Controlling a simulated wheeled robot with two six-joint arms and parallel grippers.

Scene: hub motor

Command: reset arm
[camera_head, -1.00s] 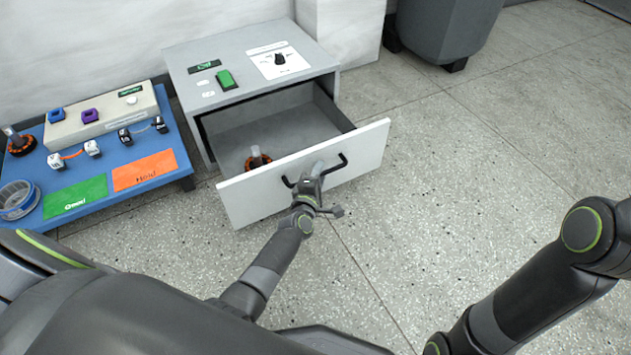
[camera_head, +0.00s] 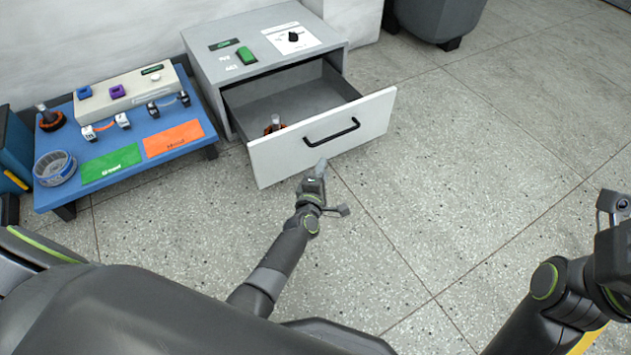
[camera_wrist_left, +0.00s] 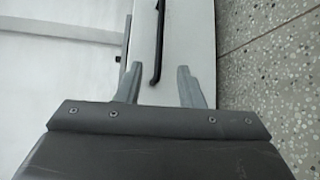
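My left gripper (camera_head: 318,170) is in front of the open drawer, just short of its black handle (camera_head: 331,132) and apart from it. In the left wrist view the two fingers (camera_wrist_left: 158,85) are spread with nothing between them, and the handle (camera_wrist_left: 157,50) lies beyond the tips. The grey cabinet (camera_head: 215,62) has its drawer (camera_head: 290,152) pulled out. A motor part with an orange-brown base (camera_head: 274,125) stands inside the drawer.
A blue table (camera_head: 208,138) stands left of the cabinet with a control box (camera_head: 130,95), a green mat (camera_head: 110,163), an orange mat (camera_head: 173,137), a blue-grey ring (camera_head: 55,168) and another motor part (camera_head: 50,120). A grey bin (camera_head: 440,15) stands at the back. The floor on the right is clear.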

